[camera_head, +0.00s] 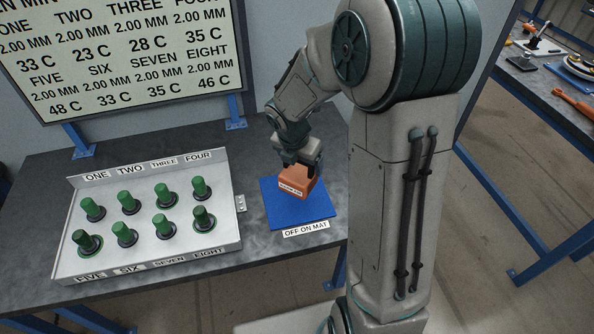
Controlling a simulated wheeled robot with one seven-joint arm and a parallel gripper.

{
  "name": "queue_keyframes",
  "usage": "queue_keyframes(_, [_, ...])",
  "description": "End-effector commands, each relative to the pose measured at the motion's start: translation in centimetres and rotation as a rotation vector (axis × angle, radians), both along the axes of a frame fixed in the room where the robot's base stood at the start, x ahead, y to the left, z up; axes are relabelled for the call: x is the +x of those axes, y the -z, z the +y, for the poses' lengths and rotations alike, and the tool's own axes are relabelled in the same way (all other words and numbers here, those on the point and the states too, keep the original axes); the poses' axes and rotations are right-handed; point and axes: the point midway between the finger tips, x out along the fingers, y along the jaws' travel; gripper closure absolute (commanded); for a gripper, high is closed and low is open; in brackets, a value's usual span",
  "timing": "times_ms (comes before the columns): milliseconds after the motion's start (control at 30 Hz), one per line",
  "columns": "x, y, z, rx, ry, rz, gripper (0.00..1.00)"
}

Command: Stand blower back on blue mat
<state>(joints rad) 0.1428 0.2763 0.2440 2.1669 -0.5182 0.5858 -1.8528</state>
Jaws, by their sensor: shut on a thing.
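The blower is an orange block (295,187) with a small white label on its front. It is over the blue mat (319,212) at the right of the dark table, and I cannot tell whether its base touches the mat. My gripper (299,165) comes down from above and is shut on the top of the blower. The blower looks roughly upright. My gripper's fingers are partly hidden by the wrist.
A metal panel (150,252) with several green-capped couplers, labelled ONE to EIGHT, sits left of the mat. A sign board (120,55) with millimetre and temperature values stands behind. Another bench (545,90) with tools is at the far right. My arm column covers the table's right end.

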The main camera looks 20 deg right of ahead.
Motion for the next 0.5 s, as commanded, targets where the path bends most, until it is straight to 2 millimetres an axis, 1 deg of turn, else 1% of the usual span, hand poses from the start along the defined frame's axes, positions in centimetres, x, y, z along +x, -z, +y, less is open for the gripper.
queue_keyframes(33, [0.6,0.3,0.2,0.0,-0.001,0.0,0.38])
queue_keyframes(100, [1.1,0.6,0.4,0.0,-0.001,-0.001,0.38])
queue_keyframes(267, [1.5,1.1,0.6,-0.001,0.001,-0.002,0.38])
queue_keyframes(367, [1.5,2.0,0.6,-0.001,-0.001,0.001,0.38])
queue_keyframes(500, [1.5,4.1,0.6,-0.002,-0.001,0.002,0.38])
